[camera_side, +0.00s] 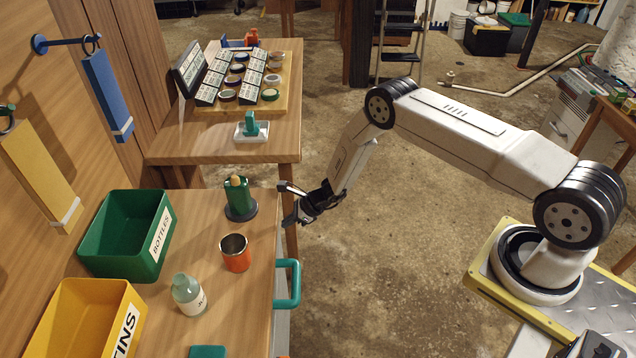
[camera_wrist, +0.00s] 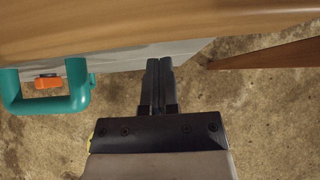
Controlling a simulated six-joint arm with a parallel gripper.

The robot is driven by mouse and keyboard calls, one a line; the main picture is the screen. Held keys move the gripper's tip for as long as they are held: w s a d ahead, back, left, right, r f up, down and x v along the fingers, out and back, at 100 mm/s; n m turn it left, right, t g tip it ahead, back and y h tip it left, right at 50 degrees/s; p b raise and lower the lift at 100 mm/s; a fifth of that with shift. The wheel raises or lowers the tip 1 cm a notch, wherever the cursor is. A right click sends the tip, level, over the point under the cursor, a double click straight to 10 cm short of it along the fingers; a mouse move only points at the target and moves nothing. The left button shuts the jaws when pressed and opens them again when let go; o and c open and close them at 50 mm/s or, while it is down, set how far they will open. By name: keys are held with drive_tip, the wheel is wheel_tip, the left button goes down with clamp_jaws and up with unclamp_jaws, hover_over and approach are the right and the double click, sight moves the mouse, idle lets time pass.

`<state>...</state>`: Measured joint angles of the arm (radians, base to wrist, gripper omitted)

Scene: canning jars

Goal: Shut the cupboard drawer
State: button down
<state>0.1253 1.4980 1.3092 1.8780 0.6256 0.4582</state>
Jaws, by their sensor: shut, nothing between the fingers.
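The cupboard under the near worktop has a pale grey front (camera_wrist: 125,58) with a teal handle (camera_side: 290,284) sticking out past the worktop edge. The handle also shows at the left of the wrist view (camera_wrist: 78,84). I cannot tell how far the drawer stands out; the worktop hides most of it. My gripper (camera_side: 288,220) is shut and empty, beside the worktop's far right corner and beyond the handle. In the wrist view its closed fingers (camera_wrist: 158,64) point towards the grey front, to the right of the handle, apart from it.
The worktop (camera_side: 215,205) holds a green bottle (camera_side: 237,194) on a dark disc, an orange cup (camera_side: 236,254), a pale bottle (camera_side: 187,294), a green bin (camera_side: 115,225) and a yellow bin (camera_side: 75,310). A small orange part (camera_wrist: 47,81) shows within the handle.

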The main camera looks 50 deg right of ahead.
drive_tip(key=s+d+f+v, duration=0.1)
drive_tip(key=v, duration=1.1)
drive_tip(key=shift+f, duration=0.15)
drive_tip(key=shift+s, duration=0.15)
drive_tip(key=s+a+r+n+g+h, duration=0.2)
drive_tip(key=s+r+n+h, duration=0.1)
drive_tip(key=s+r+n, duration=0.6)
drive_tip(key=s+a+r+n+g+h, duration=0.1)
drive_tip(key=s+a+r+n+h, duration=0.1)
drive_tip(key=s+r+n, duration=0.8)
drive_tip(key=shift+r+n+g+h, duration=0.4)
drive_tip(key=shift+r+n+h, duration=0.3)
drive_tip(key=shift+r+n, duration=2.8)
drive_tip(key=shift+w+f+n, duration=0.1)
drive_tip(key=shift+f+n, duration=0.4)
drive_tip(key=shift+f, duration=0.1)
